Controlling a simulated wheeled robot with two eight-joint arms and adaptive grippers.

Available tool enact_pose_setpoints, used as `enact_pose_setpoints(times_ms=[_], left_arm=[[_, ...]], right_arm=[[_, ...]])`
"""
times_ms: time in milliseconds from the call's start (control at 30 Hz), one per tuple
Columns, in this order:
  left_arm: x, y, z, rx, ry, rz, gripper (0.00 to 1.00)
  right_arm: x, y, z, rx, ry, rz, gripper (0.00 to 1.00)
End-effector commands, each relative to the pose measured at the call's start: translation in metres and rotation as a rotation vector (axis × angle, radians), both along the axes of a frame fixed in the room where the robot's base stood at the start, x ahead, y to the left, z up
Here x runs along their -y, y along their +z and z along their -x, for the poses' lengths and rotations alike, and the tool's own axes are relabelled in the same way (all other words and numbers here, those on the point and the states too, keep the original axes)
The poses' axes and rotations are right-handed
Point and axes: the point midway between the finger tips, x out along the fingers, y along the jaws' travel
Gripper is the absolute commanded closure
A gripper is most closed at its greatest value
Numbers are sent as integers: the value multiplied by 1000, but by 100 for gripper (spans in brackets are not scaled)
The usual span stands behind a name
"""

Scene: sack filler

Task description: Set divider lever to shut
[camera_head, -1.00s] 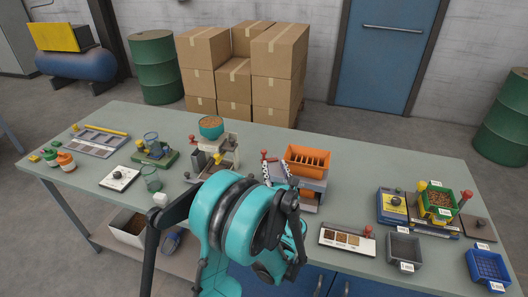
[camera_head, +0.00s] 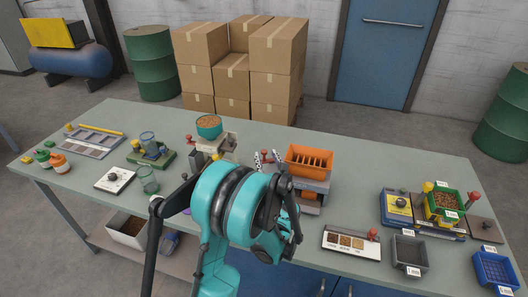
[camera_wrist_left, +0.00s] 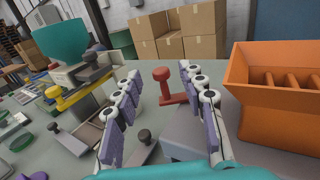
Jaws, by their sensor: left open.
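The divider is an orange slotted bin (camera_head: 309,158) on a grey base at the middle of the bench; it fills the right of the left wrist view (camera_wrist_left: 280,128). A red lever with a round, flat-topped knob (camera_wrist_left: 164,78) stands left of it in the wrist view. My left gripper (camera_wrist_left: 160,72) is open, its two fingers on either side of the lever in that view; I see no contact. In the head view my left gripper (camera_head: 269,159) is just left of the orange bin. My arm hides part of the divider's left side. My right gripper is not in view.
A filler with a teal bowl (camera_head: 209,127) stands left of my gripper. Bare bench top shows behind and right of the divider.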

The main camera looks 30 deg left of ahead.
Motion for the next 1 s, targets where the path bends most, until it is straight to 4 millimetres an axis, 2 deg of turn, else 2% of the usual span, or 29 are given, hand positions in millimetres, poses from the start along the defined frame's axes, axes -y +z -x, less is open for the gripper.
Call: enact_pose_setpoints(times_ms=[100,233,567,600,733,767,1000], left_arm=[[-15,-1,-14,0,2,0,59],[-24,-1,-25,0,2,0,59],[-28,0,-29,0,-1,0,59],[-28,0,-29,0,-1,0,62],[-28,0,-29,0,-1,0,96],[-28,0,-29,0,-1,0,100],[-26,0,-29,0,31,0,100]], right_arm=[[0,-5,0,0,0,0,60],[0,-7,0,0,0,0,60],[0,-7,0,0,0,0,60],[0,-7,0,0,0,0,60],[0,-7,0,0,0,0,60],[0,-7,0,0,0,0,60],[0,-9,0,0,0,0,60]])
